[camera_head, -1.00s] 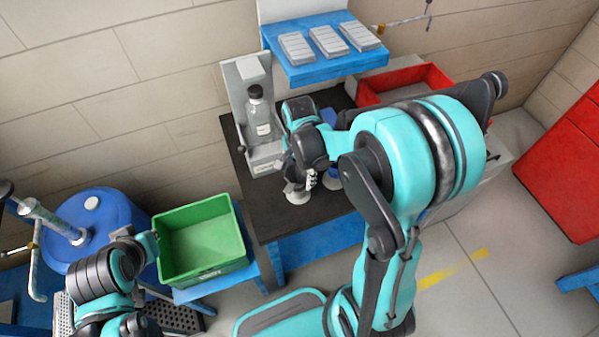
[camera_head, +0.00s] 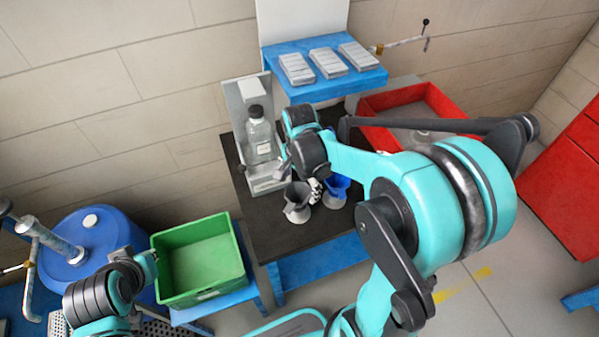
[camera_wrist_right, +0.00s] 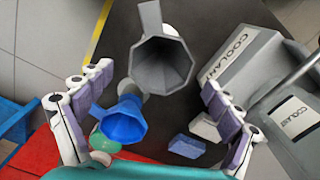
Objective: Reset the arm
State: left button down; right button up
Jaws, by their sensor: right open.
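My right gripper (camera_head: 311,187) is open and sits over the dark work table, close to a grey jug or funnel (camera_head: 297,207) and a blue one (camera_head: 338,186); my wrist partly hides it in the head view. In the right wrist view its fingers (camera_wrist_right: 152,112) are spread wide with nothing clamped between them. The grey vessel (camera_wrist_right: 160,62) lies ahead and the blue vessel (camera_wrist_right: 121,124) shows nearer the left finger. Of my left arm only links show at the lower left; its gripper is not visible.
A clear bottle (camera_head: 260,138) stands in a grey holder (camera_head: 268,182) labelled COOLANT in the wrist view. A red crate (camera_head: 450,107) is behind my right forearm. A blue shelf (camera_head: 335,88) holds grey blocks. A green bin (camera_head: 215,285) and blue drum (camera_head: 65,262) stand left.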

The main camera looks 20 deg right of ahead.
notch_tip(320, 180, up, 8)
jog(key=s+a+f+n+t+b, duration=0.4)
jog(key=s+n, duration=0.5)
jog(key=n, duration=0.5)
jog(key=shift+f+n+t+b, duration=0.3)
jog(key=shift+f+t+b, duration=0.3)
jog(key=shift+t+b, duration=0.7)
